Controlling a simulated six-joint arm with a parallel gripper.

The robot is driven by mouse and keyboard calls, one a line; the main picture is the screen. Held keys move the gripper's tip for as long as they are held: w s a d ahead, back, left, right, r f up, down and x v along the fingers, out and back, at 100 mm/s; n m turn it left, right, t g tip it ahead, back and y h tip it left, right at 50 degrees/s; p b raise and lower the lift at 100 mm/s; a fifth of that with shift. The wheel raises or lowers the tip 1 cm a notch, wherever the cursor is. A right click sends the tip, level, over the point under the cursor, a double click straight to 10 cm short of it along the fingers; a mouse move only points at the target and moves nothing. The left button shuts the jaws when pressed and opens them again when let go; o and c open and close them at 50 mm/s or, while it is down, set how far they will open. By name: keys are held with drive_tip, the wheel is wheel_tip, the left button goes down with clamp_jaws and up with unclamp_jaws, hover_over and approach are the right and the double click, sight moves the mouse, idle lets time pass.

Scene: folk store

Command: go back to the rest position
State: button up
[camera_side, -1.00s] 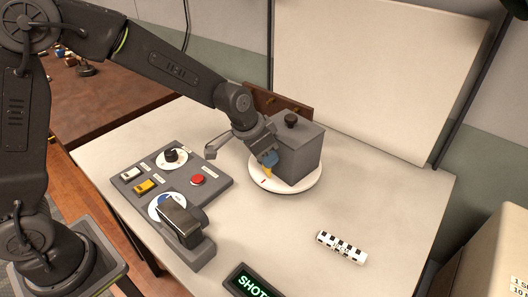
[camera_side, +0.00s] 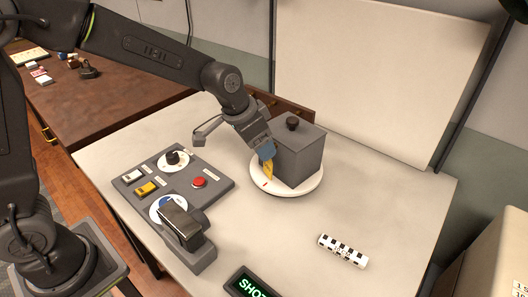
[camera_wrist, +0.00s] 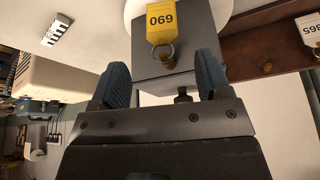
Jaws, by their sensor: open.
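My gripper (camera_side: 266,152) is open and empty beside the left face of a grey box (camera_side: 300,158) with a dark knob on top. In the wrist view my gripper's blue fingers (camera_wrist: 163,75) stand apart, with the box (camera_wrist: 200,15) beyond them. A yellow tag (camera_side: 267,171) is at the box's left face, just below the fingertips. The box stands on a round white turntable (camera_side: 310,186).
A grey control panel (camera_side: 218,187) with switches, dials and a red button lies left of the turntable. A dark device (camera_side: 181,222) stands in front of it. A checkered scale bar (camera_side: 343,251) and a lit display (camera_side: 255,284) lie in front. A white backdrop (camera_side: 380,70) stands behind.

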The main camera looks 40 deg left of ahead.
drive_tip(key=v, duration=0.8)
drive_tip(key=s+a+n, duration=0.2)
drive_tip(key=s+a, duration=0.1)
drive_tip(key=s, duration=0.7)
drive_tip(key=s+a+r+n+t+y, duration=0.1)
drive_tip(key=s+a, duration=0.3)
drive_tip(key=s, duration=0.5)
drive_tip(key=shift+s+n+y, duration=0.3)
drive_tip(key=shift+s+n, duration=0.05)
drive_tip(key=shift+n, duration=0.15)
